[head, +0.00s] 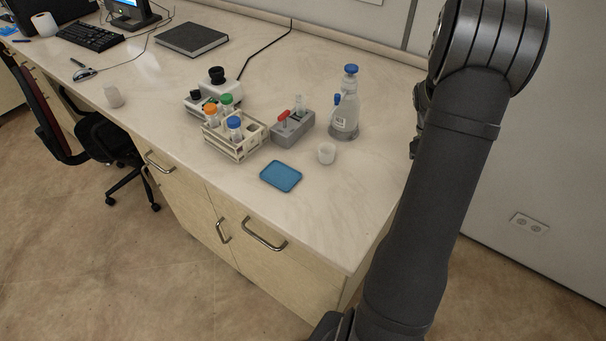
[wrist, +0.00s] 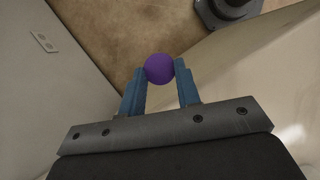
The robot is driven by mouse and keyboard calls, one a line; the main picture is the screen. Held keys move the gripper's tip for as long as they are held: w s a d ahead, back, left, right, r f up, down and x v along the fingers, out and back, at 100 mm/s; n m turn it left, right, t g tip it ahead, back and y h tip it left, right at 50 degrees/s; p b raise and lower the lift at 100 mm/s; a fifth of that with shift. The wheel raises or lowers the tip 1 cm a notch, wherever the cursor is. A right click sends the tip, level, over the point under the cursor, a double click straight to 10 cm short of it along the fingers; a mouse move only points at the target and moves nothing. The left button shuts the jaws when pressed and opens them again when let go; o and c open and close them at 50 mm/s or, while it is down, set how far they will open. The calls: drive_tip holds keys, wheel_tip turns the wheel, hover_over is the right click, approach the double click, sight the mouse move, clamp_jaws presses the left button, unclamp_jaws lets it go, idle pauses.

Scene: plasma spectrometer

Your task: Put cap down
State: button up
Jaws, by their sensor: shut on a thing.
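My gripper (wrist: 160,72) shows in the wrist view with its two blue fingers shut on a round purple cap (wrist: 159,67). The cap sits between the fingertips, held in the air with floor visible behind it. In the head view my arm stands at the right, and the gripper and the cap cannot be made out there. A blue rectangular mat (head: 281,176) lies flat and empty near the front edge of the bench.
On the bench (head: 330,210) stand a rack (head: 243,150) with orange, green and blue-capped tubes, a grey block (head: 292,130) with a red-topped item, a blue-topped bottle (head: 345,112) and a small white cup (head: 326,153). The bench right of the mat is clear.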

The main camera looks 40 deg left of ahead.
drive_tip(key=s+a+r+n+t, duration=0.5)
drive_tip(key=a+r+n, duration=0.3)
drive_tip(key=a+n, duration=0.35)
drive_tip(key=s+a+r+n+t+y, duration=0.1)
drive_tip(key=s+a+r+n+y, duration=0.15)
drive_tip(key=s+a+n, duration=0.4)
drive_tip(key=s+a+r+n+y, duration=0.1)
drive_tip(key=s+a+n+y, duration=0.2)
drive_tip(key=s+a+n, duration=0.3)
drive_tip(key=n, duration=0.2)
hover_over(281, 175)
drive_tip(key=s, duration=0.1)
drive_tip(key=f, duration=0.6)
drive_tip(key=shift+d+f, duration=0.25)
drive_tip(key=shift+f, duration=0.1)
drive_tip(key=shift+m, duration=0.3)
drive_tip(key=shift+s+f, duration=0.1)
drive_tip(key=shift+f, duration=1.95)
drive_tip(key=shift+f, duration=0.15)
drive_tip(key=o, duration=0.9)
drive_tip(key=shift+o, duration=0.2)
drive_tip(key=v, duration=1.2)
